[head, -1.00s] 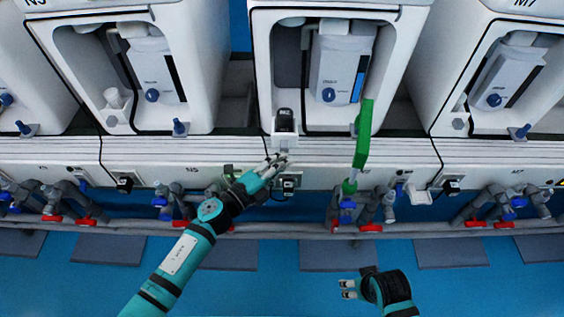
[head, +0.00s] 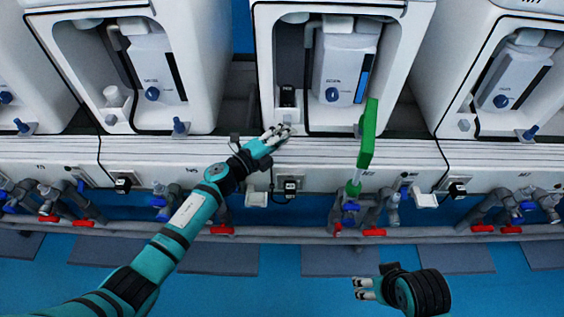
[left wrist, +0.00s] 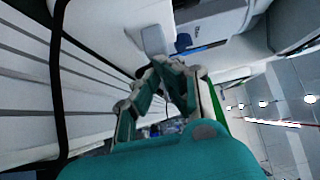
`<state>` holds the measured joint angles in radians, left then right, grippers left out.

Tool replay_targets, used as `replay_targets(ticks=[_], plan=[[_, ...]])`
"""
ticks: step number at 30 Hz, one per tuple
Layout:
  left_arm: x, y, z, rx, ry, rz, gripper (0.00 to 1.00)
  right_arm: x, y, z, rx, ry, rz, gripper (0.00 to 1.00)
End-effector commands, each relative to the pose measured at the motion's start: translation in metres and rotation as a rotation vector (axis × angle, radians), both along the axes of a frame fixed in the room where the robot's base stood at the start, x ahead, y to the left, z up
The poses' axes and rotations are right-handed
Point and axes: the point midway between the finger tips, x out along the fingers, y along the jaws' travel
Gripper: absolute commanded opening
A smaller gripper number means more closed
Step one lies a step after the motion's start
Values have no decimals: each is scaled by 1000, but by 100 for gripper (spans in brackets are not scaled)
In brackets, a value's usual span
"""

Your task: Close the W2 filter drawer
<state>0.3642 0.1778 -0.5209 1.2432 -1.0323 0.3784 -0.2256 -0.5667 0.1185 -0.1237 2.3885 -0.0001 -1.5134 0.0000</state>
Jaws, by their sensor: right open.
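The filter drawer (head: 288,115) is in the lower left of the middle white unit's open bay in the head view. Its black insert (head: 287,97) shows above a white front, and it looks pushed in, though I cannot tell if fully. My left gripper (head: 284,131) is just below the drawer front, fingertips touching or very close to it. In the left wrist view its fingers (left wrist: 163,66) converge at the tips with nothing seen between them, near a small white block. My right gripper (head: 362,288) is open and empty, low in the head view, well away from the units.
A green handle (head: 367,135) stands upright right of the drawer, in front of the middle unit. Pipes with red valves (head: 374,232) run along below the ledge. A white bottle (head: 345,65) stands in the bay. Blue floor (head: 280,285) is open between my arms.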

Motion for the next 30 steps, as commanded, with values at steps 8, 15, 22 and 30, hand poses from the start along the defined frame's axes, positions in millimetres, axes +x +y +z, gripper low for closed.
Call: replay_targets(ticks=[8, 15, 22, 30], plan=[[-22, 28, -2, 5, 2, 8, 0, 0, 0, 0, 1, -1, 0, 64], [-61, 62, -1, 2, 1, 3, 0, 0, 0, 0, 1, -1, 0, 64], [-82, 82, 0, 1, -1, 1, 0, 0, 0, 0, 0, -1, 0, 64], [-86, 86, 2, -6, 1, 7, 0, 0, 0, 0, 1, -1, 0, 64]])
